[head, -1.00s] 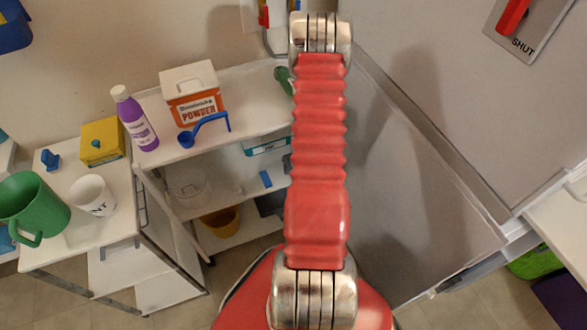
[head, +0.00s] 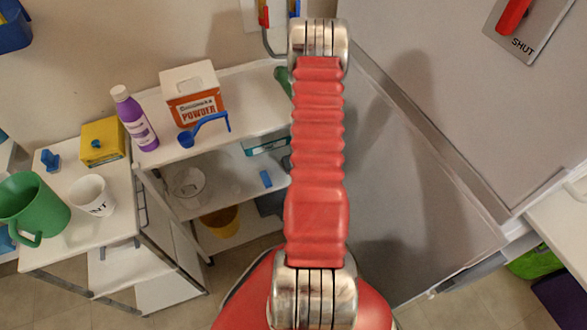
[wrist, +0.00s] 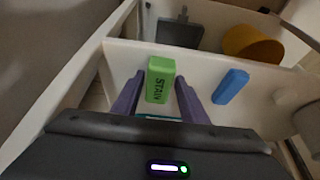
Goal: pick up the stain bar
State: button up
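A narrow gap seems to show between each fingertip and the bar, so I see no clear grip. In the head view my red arm hides the gripper, and I cannot make out the bar there.
A blue block (wrist: 230,86) lies close to the right of the bar. A yellow tub (wrist: 252,45) and a dark grey item (wrist: 180,32) sit beyond the shelf edge. On the top shelf are a powder box (head: 192,93), a blue scoop (head: 205,128) and a purple bottle (head: 134,118).

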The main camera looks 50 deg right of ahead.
jog(key=c, duration=0.8)
jog(key=shift+r, duration=1.65)
jog(key=shift+a+r, duration=0.1)
jog(key=shift+r, duration=0.05)
jog(key=w+a, duration=0.3)
jog(key=a, duration=0.2)
jog(key=w+a, duration=0.3)
jog(key=a, duration=0.2)
jog(key=w+a, duration=0.3)
jog(key=a, duration=0.2)
jog(key=shift+w+a, duration=0.1)
jog(key=shift+a, duration=0.05)
